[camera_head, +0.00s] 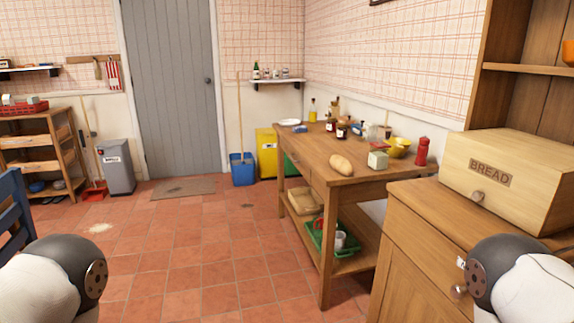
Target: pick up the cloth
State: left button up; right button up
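A red-and-white striped cloth (113,76) hangs from a wooden wall rail left of the grey door, far across the room. A small blue item (299,129) lies near the far end of the wooden table; I cannot tell whether it is a folded cloth or something else. Only rounded parts of my two arms show at the lower left and lower right corners. Neither gripper is in view.
The wooden table (328,187) carries bread, bottles and a yellow bowl. A cabinet (412,246) with a bread box (508,178) stands at right. A blue chair (14,212) is at left. The tiled floor (206,261) is mostly open. A blue bucket (243,170) stands by the door.

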aim_at(303, 128)
jog(key=i+j+u, duration=0.3)
jog(key=i, duration=0.8)
jog(key=i+u, duration=0.3)
jog(key=i, duration=0.75)
